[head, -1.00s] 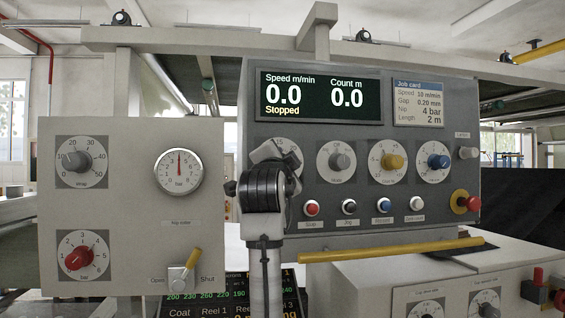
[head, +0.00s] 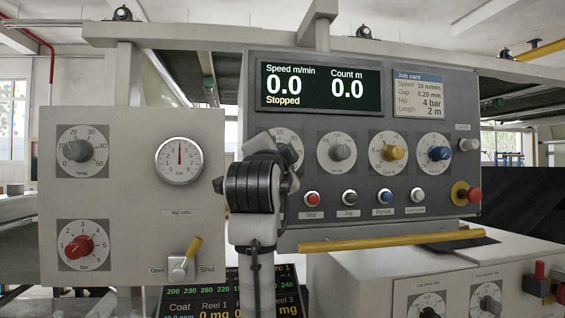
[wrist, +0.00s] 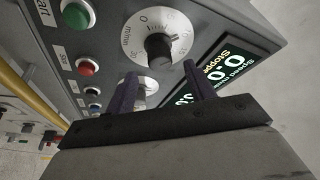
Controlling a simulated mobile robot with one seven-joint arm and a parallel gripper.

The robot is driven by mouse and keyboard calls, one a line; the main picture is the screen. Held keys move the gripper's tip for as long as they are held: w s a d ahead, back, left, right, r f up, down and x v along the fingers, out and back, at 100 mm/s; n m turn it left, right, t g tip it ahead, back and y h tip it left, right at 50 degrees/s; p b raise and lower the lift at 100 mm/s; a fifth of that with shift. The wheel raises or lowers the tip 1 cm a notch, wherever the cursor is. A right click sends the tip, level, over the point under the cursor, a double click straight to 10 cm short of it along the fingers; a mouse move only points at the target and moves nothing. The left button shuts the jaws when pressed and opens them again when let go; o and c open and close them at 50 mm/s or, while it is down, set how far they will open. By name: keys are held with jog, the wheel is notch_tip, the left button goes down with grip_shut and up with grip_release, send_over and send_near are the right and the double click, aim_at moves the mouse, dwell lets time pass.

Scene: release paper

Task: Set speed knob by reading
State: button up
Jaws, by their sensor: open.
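The speed knob (wrist: 159,48) is a dark round knob on a white dial marked m/min, seen in the wrist view. Its pointer setting is too small to tell. In the head view my wrist and gripper cover the knob, and only part of its white dial (head: 291,142) shows. My gripper (wrist: 160,70) is open, its two purple fingers pointing at the panel just short of the knob, apart from it and holding nothing. The display (head: 318,86) reads speed 0.0, count 0.0, Stopped. The job card (head: 418,95) gives speed 10 m/min, gap 0.20 mm, nip 4 bar, length 2 m.
Grey, yellow and blue knobs sit right of the speed dial, above a row of buttons including a red one (head: 312,198). A red emergency knob (head: 473,195) and a yellow rail (head: 390,242) stick out. The left panel (head: 130,120) carries more dials and a lever.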

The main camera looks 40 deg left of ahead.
jog(key=b+v, duration=0.2)
jog(key=v, duration=0.6)
